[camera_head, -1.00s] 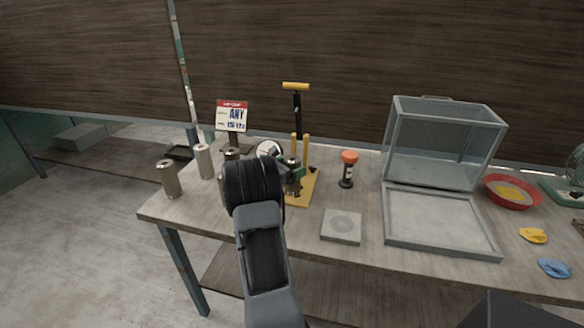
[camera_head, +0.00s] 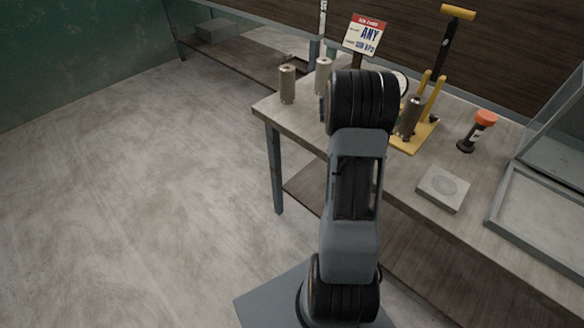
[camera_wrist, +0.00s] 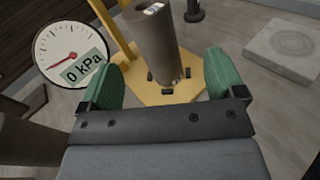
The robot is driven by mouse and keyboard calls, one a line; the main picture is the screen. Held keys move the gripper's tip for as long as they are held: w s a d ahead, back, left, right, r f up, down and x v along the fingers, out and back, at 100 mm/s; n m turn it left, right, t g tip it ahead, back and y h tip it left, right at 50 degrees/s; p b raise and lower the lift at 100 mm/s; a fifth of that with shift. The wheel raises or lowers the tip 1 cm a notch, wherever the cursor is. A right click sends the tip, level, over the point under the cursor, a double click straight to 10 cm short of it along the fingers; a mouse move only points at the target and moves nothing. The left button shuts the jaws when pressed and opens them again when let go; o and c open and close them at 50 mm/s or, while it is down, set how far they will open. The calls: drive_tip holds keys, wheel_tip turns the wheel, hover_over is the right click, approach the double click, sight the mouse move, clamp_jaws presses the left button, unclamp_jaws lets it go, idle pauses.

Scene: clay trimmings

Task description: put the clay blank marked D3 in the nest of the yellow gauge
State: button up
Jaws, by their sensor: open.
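The yellow gauge (camera_head: 404,144) stands on the table, with a yellow base plate, two yellow posts and a yellow-topped handle. A grey-brown clay blank (camera_head: 410,117) stands on its base. In the wrist view this blank (camera_wrist: 158,42) has its foot among small black stops on the yellow plate (camera_wrist: 187,92). A small label shows on its top, too small to read, so I cannot tell whether it is D3. My gripper (camera_wrist: 163,66) is open, its green fingers either side of the blank in the picture, with gaps on both sides. In the head view my arm hides the gripper.
Two other blanks, one left (camera_head: 287,84) and one behind (camera_head: 323,76), stand at the table's left end. The dial (camera_wrist: 73,54) reads 0 kPa. A sign (camera_head: 364,36), an orange-topped tool (camera_head: 478,130), a grey slab (camera_head: 443,188) and a glass case (camera_head: 560,135) are nearby.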

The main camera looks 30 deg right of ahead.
drive_tip(key=s+a+m+t+y, duration=0.2)
drive_tip(key=a+m+t+y, duration=0.1)
drive_tip(key=a, duration=1)
drive_tip(key=s+a+m+t+y, duration=0.3)
drive_tip(key=a+m+y, duration=0.2)
drive_tip(key=a, duration=0.9)
drive_tip(key=s+a+f+m+t+y, duration=0.1)
drive_tip(key=s+a+m+t+y, duration=0.1)
drive_tip(key=a+y, duration=0.6)
drive_tip(key=a+m+t, duration=0.1)
drive_tip(key=a+m, duration=0.1)
drive_tip(key=a, duration=0.4)
drive_tip(key=shift+s+m, duration=0.35)
drive_tip(key=shift+m, duration=0.05)
drive_tip(key=shift+a, duration=0.1)
